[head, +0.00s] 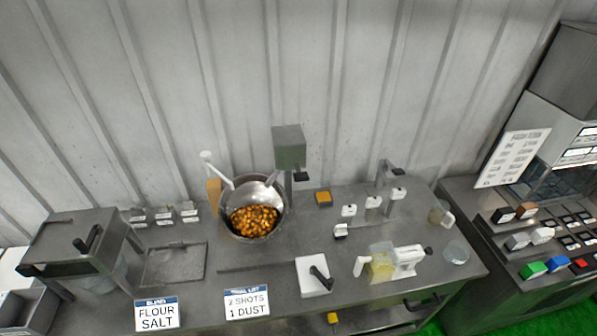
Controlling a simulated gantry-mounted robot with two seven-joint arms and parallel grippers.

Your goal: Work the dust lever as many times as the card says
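The card (247,303) on the front edge of the bench reads "1 DUST" on its lower line; the line above appears to read "2 SHOTS". A tilted metal drum (275,193) holds many orange-brown pieces (253,221). A grey-green box (289,147) stands on a post behind the drum, with a small dark lever or knob (301,176) at its lower right. A white block (308,285) with a dark lever (321,277) sits at the front of the bench. I cannot tell from labels which lever is the dust lever. Neither gripper shows.
A second card (157,314) reads "FLOUR SALT". A grey machine (75,240) stands at left. A white and yellowish container (382,264) and a clear bowl (457,252) are at right. Several small white-topped dispensers (372,203) stand behind them. A button console (545,225) is far right.

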